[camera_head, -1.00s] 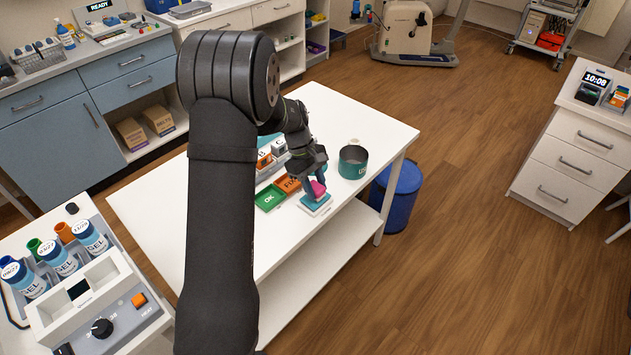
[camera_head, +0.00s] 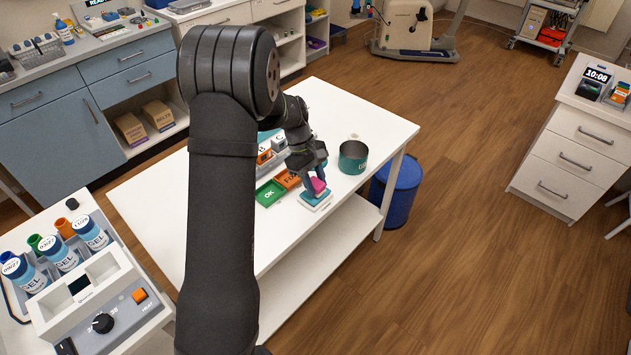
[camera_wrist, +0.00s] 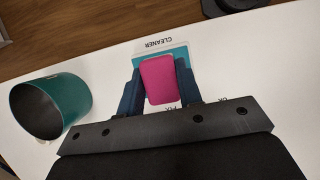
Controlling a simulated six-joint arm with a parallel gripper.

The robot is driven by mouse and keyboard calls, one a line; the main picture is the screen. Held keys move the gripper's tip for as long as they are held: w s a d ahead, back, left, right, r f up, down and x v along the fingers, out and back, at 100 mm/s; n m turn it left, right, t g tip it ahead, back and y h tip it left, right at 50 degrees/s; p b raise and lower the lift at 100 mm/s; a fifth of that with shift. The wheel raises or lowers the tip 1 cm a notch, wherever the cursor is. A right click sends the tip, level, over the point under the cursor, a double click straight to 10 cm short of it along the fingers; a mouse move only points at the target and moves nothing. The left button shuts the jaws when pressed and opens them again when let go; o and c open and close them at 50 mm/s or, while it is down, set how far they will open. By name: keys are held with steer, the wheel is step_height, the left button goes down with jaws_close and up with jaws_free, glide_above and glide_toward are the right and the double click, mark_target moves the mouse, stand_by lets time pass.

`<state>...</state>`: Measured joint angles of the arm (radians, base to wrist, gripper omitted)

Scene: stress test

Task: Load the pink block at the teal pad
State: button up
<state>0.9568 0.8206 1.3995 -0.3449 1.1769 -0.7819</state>
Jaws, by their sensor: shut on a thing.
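The pink block (camera_wrist: 160,80) is between the two blue fingers of my gripper (camera_wrist: 160,85) in the wrist view, and the fingers are shut on it. In the head view the pink block (camera_head: 318,185) shows at the fingertips of my gripper (camera_head: 314,180), over the teal pad (camera_head: 314,196). The teal pad has a white border, marked "CLEANER" in the wrist view (camera_wrist: 180,53). The block looks to be on or just above the pad; I cannot tell whether they touch.
A teal round container (camera_head: 353,158) stands right of my gripper on the white table (camera_head: 365,120). Green (camera_head: 269,193) and orange (camera_head: 288,178) trays lie left of the pad. A bin with lettered items (camera_head: 265,150) is behind them. A blue bin (camera_head: 397,200) stands on the floor.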

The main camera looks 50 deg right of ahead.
mark_target(322, 186)
steer(key=shift+f, duration=0.75)
stand_by(0.4)
stand_by(0.5)
steer(key=shift+r, duration=3.55)
steer(key=w+a+r+n, duration=0.2)
steer(key=w+a, duration=1.9)
steer(key=w, duration=0.1)
steer(key=shift+n+h, duration=0.6)
steer(key=shift+n, duration=0.1)
steer(key=w+a, duration=0.2)
steer(key=a, duration=0.7)
steer(key=w+a+r, duration=0.1)
steer(key=w+a, duration=0.2)
steer(key=a, duration=0.6)
steer(key=w+a+r, duration=0.1)
steer(key=w+a, duration=0.2)
steer(key=a, duration=0.6)
steer(key=shift+w, duration=0.15)
